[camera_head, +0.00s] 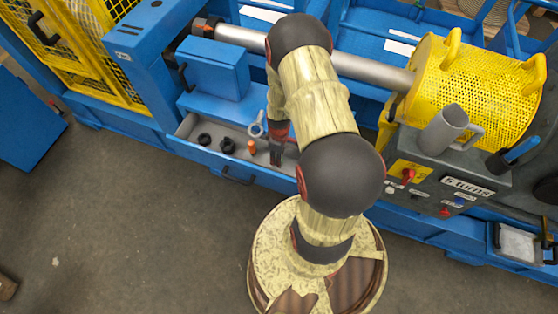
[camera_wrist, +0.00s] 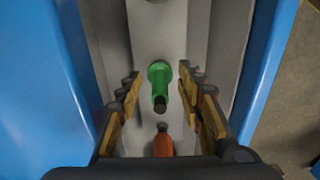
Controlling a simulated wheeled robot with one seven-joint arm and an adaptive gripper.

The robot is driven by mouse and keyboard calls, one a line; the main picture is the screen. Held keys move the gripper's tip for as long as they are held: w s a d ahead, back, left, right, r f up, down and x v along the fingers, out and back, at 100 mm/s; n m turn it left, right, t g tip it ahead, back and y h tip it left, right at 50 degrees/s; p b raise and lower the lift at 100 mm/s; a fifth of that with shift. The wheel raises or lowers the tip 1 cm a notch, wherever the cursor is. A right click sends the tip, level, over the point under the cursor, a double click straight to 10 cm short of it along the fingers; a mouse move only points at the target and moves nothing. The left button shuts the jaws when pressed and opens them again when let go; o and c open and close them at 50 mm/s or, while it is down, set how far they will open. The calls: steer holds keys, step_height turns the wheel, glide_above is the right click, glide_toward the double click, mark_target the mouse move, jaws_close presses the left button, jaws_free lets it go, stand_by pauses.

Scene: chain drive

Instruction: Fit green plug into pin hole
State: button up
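The green plug (camera_wrist: 159,84) lies in a grey tray in the wrist view, with its dark tip toward the bottom of the picture. My gripper (camera_wrist: 159,77) is open, with one finger on each side of the plug and a visible gap on both sides. Whether the fingers are level with the plug or above it, I cannot tell. In the head view my gripper (camera_head: 277,158) points down into the tray, and the green plug cannot be seen there. I cannot make out the pin hole in either view.
An orange plug (camera_wrist: 163,143) lies close below the green one. A yellow mesh guard (camera_head: 470,85) stands to the right.

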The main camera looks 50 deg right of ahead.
steer(key=shift+c, duration=0.9)
steer(key=c, duration=0.8)
